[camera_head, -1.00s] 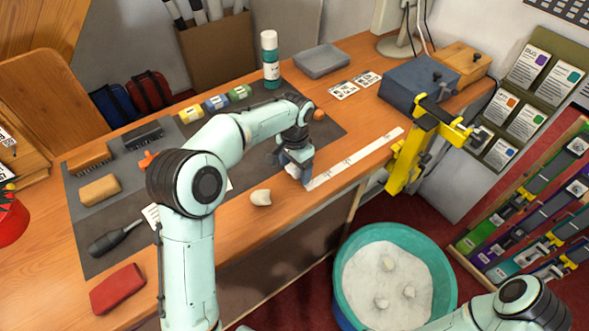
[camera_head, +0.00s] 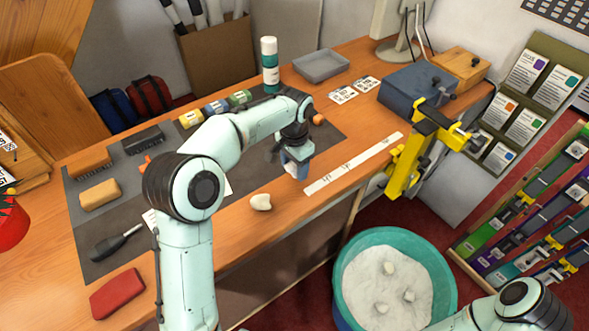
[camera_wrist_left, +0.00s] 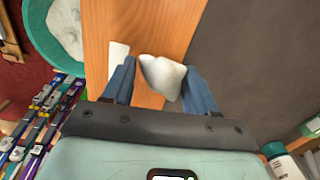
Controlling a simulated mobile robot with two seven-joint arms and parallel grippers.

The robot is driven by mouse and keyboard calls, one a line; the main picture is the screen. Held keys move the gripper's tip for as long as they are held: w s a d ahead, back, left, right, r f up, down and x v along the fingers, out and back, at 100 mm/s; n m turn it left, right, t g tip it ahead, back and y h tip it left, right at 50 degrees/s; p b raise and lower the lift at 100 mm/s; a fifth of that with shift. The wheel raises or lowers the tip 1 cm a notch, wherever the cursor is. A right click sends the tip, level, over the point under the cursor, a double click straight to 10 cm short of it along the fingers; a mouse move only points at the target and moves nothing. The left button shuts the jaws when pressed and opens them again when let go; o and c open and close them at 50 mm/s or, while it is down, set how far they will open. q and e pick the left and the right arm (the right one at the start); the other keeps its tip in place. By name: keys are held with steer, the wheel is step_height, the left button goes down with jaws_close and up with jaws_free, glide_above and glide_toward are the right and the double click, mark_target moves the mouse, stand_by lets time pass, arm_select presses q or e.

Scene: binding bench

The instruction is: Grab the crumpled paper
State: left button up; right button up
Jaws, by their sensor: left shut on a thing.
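My left gripper (camera_head: 296,172) is just above the front part of the bench, left of the white strip. In the left wrist view its two blue fingers (camera_wrist_left: 160,76) are closed on a white crumpled paper (camera_wrist_left: 163,74), which sits between the fingertips. In the head view the held paper is mostly hidden by the gripper. Another crumpled paper (camera_head: 261,202) lies on the bench's front edge, left of the gripper and apart from it. My right gripper is out of view; only part of that arm shows at the lower right.
A teal bin (camera_head: 446,262) with a white liner and several crumpled papers stands on the floor before the bench. A white strip (camera_head: 353,165) lies right of the gripper, with a yellow clamp (camera_head: 405,165) at the bench edge. A green-and-white bottle (camera_head: 270,65) stands behind.

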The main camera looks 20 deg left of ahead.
arm_select(q)
step_height(320, 180, up, 17)
steer(key=p, duration=0.2)
steer(key=shift+r, duration=0.15)
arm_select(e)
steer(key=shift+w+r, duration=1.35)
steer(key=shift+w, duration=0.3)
